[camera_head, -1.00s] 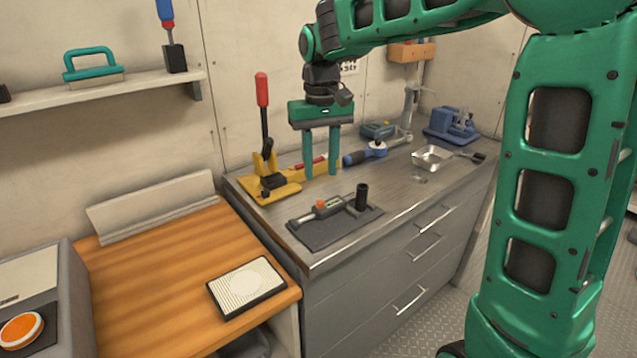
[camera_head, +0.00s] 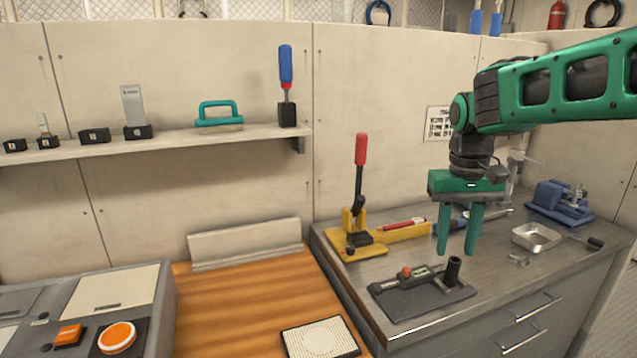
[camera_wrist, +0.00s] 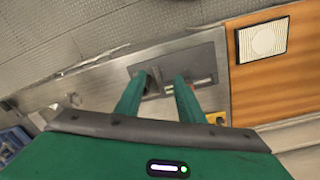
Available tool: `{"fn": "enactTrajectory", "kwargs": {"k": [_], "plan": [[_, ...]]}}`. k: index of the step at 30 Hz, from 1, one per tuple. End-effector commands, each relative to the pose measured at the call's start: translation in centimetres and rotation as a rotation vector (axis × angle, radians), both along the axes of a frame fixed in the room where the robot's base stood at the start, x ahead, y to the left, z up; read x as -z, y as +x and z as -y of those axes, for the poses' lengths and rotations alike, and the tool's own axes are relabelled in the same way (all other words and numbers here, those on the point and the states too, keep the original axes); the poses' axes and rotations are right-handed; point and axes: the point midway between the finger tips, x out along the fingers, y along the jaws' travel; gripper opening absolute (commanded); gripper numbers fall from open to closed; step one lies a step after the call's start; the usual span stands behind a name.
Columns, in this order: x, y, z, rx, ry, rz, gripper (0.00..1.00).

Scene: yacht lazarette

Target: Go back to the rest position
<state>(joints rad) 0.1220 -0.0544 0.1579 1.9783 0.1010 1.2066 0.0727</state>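My gripper (camera_head: 458,246) is green, points downward and hangs above the grey metal workbench (camera_head: 405,327). Its two fingers are apart with nothing between them, so it is open and empty. In the head view it is above and behind a dark mat (camera_head: 425,301) that bears a small tool with an orange knob (camera_head: 406,272) and a black upright cylinder (camera_head: 453,270). In the wrist view the fingers (camera_wrist: 158,88) show in front of the mat (camera_wrist: 203,57), and they partly hide the things on it.
A yellow press with a red-handled lever (camera_head: 360,150) stands left of my gripper. A metal tray (camera_head: 537,236) and a blue vise (camera_head: 560,200) are to the right. A wooden table (camera_head: 225,310) bears a white pad (camera_head: 320,337). A shelf (camera_head: 170,142) with tools runs along the wall.

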Motion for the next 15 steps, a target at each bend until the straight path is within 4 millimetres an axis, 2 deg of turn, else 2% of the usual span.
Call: {"fn": "enactTrajectory", "kwargs": {"k": [1, 6, 9, 12, 15], "plan": [[0.3, -2.5, 2.1, 0.049, -0.009, 0.003, 0.35], [2.7, -11.0, 7.7, 0.200, -0.015, 0.003, 0.35], [4.5, -15.9, 9.7, 0.279, -0.003, 0.004, 0.35], [6.3, -20.1, 10.8, 0.346, 0.015, 0.005, 0.35], [7.9, -23.1, 11.0, 0.389, 0.034, 0.005, 0.35]]}}
